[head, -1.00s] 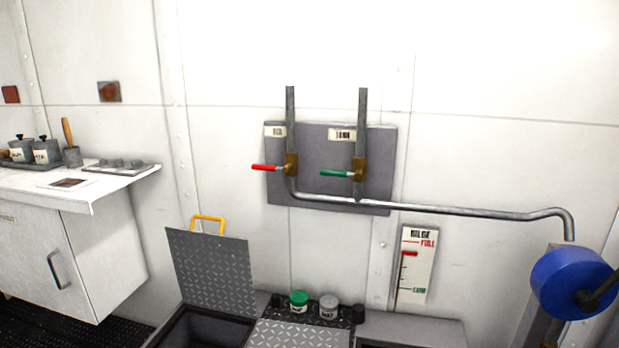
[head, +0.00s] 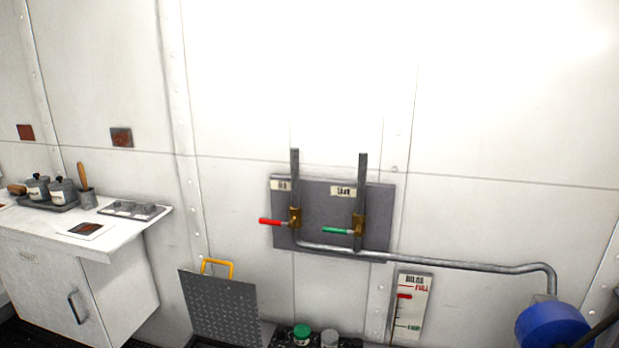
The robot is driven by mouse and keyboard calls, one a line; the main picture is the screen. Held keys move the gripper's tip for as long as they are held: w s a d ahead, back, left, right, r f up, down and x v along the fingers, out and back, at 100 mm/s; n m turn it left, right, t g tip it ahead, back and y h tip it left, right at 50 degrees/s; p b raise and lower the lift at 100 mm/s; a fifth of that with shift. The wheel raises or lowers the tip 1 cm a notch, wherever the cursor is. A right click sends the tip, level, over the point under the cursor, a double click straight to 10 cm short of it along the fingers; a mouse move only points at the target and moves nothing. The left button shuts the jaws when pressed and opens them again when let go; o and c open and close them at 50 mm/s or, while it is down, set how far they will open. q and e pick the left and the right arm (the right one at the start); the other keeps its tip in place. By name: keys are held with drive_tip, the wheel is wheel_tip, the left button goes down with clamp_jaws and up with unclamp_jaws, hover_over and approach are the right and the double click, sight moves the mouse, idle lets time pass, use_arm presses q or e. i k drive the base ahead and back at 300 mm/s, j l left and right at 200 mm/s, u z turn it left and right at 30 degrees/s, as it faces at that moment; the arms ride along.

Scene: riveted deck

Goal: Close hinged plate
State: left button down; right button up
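The hinged plate (head: 222,306) is a grey diamond-tread panel with a yellow handle (head: 218,267) at its top edge. It stands raised, leaning near the white wall, at the bottom left of centre in the head view. Its lower edge and most of the opening in front of it are cut off by the frame's bottom. Neither my left nor my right gripper is in view.
A white counter (head: 140,228) with pots stands at the left. A green-lidded jar (head: 302,337) and a grey-lidded jar (head: 329,339) are right of the plate. Valve pipes, a bilge gauge (head: 411,307) and a blue round part (head: 552,326) are farther right.

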sight(226, 311)
drive_tip(key=i+j+z, duration=0.1)
drive_tip(key=j, duration=0.25)
drive_tip(key=i+j+z, duration=0.1)
drive_tip(key=j, duration=0.25)
drive_tip(key=i+j+z, duration=0.1)
drive_tip(key=j, duration=0.3)
drive_tip(key=i+j+z, duration=0.1)
drive_tip(key=j, duration=0.25)
